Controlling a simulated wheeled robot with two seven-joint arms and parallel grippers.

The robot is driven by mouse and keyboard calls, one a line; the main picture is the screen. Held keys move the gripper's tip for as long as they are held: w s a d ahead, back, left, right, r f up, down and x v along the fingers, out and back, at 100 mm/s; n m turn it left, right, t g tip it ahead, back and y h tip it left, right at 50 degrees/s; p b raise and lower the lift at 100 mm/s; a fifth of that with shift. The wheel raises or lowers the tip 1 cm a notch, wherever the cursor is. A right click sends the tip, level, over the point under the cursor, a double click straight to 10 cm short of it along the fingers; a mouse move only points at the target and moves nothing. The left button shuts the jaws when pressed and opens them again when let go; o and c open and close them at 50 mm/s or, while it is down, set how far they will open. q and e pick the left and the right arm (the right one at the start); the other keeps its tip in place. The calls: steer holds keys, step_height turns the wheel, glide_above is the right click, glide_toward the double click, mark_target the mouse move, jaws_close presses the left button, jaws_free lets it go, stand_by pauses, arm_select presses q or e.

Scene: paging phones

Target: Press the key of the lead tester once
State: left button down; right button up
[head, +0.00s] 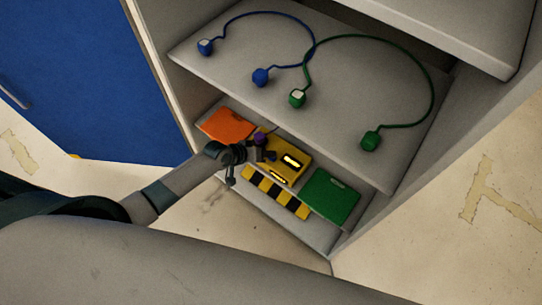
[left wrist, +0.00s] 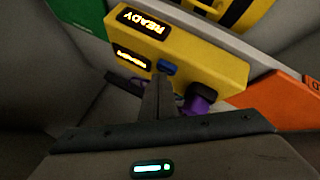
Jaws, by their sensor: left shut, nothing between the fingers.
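The lead tester (head: 297,151) is a yellow box on the lower shelf, with a lit window on top and another lit strip on its front. In the left wrist view the tester (left wrist: 207,68) shows glowing "READY" lettering, and the small blue key (left wrist: 167,68) sits on its near face. My left gripper (head: 263,153) is at the tester's left end in the head view. In the left wrist view its shut, empty fingers (left wrist: 157,84) point at the key, their tips just below it; I cannot tell whether they touch. My right gripper is not in view.
A purple part with a dark cap (left wrist: 201,98) is close beside the fingers. An orange item (head: 228,125) and a green item (head: 330,197) flank the tester. The upper shelf (head: 345,85) overhangs, carrying a blue lead (head: 205,46) and a green lead (head: 371,141). Black-yellow stripes (head: 275,193) mark the front.

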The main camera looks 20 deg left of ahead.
arm_select(q)
steer(key=shift+s+a+f+b, duration=0.15)
steer(key=shift+f+b, duration=0.3)
steer(key=shift+f, duration=0.3)
stand_by(0.6)
steer(key=shift+r, duration=0.1)
steer(key=shift+w+d+r+p, duration=0.35)
steer(key=shift+d+r+p, duration=0.25)
steer(key=shift+p, duration=0.3)
steer(key=shift+a+r, duration=0.15)
steer(key=shift+r, duration=0.1)
step_height(320, 180, up, 5)
steer(key=p, duration=0.5)
stand_by(0.6)
